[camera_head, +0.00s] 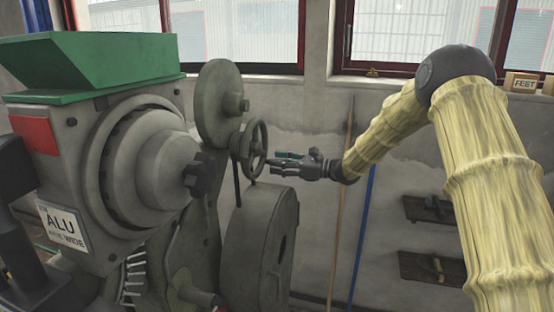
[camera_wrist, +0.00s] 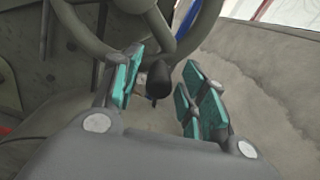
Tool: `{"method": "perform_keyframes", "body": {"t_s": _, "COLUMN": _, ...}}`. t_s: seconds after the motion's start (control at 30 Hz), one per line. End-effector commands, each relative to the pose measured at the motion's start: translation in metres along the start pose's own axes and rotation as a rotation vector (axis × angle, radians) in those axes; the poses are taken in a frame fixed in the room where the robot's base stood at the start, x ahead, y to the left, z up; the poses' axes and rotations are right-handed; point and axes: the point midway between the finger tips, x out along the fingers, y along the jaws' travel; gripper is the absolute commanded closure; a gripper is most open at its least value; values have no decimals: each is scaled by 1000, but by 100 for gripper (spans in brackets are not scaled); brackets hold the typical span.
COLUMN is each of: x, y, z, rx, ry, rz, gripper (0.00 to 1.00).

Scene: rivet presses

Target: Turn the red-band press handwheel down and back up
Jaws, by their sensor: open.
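The press (camera_head: 150,150) is a grey machine with a green hopper, a red patch and an "ALU" sign on the left. Its spoked handwheel (camera_head: 262,135) is at the machine's right side. In the wrist view the handwheel's rim and spokes (camera_wrist: 85,30) cross the top. A dark knob handle (camera_wrist: 157,78) sticks out from the wheel toward me. My gripper (camera_head: 279,162) is at the wheel's right side, with teal pads. In the wrist view my open gripper (camera_wrist: 163,82) has its fingers on either side of the knob, with no clear contact.
A large grey round housing (camera_head: 258,250) stands below the wheel, and a grey disc (camera_head: 218,103) above it. A wooden pole (camera_head: 341,220) and a blue pole (camera_head: 362,230) lean on the wall. Dark wall shelves (camera_head: 432,268) are at right. Windows line the back.

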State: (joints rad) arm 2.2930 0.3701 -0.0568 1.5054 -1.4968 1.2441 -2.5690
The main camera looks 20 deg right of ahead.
Motion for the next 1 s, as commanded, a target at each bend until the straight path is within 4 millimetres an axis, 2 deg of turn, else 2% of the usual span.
{"method": "perform_keyframes", "body": {"t_s": 0.17, "x": 10, "y": 0, "z": 0, "rx": 1, "ry": 0, "rz": 0, "gripper": 57}}
{"method": "perform_keyframes", "body": {"t_s": 0.47, "x": 11, "y": 0, "z": -1, "rx": 1, "ry": 0, "rz": -2, "gripper": 57}}
{"method": "perform_keyframes", "body": {"t_s": 0.57, "x": 11, "y": 0, "z": -1, "rx": 1, "ry": 0, "rz": -2, "gripper": 72}}
{"method": "perform_keyframes", "body": {"t_s": 0.7, "x": 11, "y": 0, "z": -1, "rx": 1, "ry": 0, "rz": -2, "gripper": 98}}
{"method": "perform_keyframes", "body": {"t_s": 0.73, "x": 11, "y": 0, "z": -1, "rx": 1, "ry": 1, "rz": -2, "gripper": 100}}
{"method": "perform_keyframes", "body": {"t_s": 1.0, "x": 12, "y": 1, "z": -2, "rx": 5, "ry": 1, "rz": -1, "gripper": 100}}
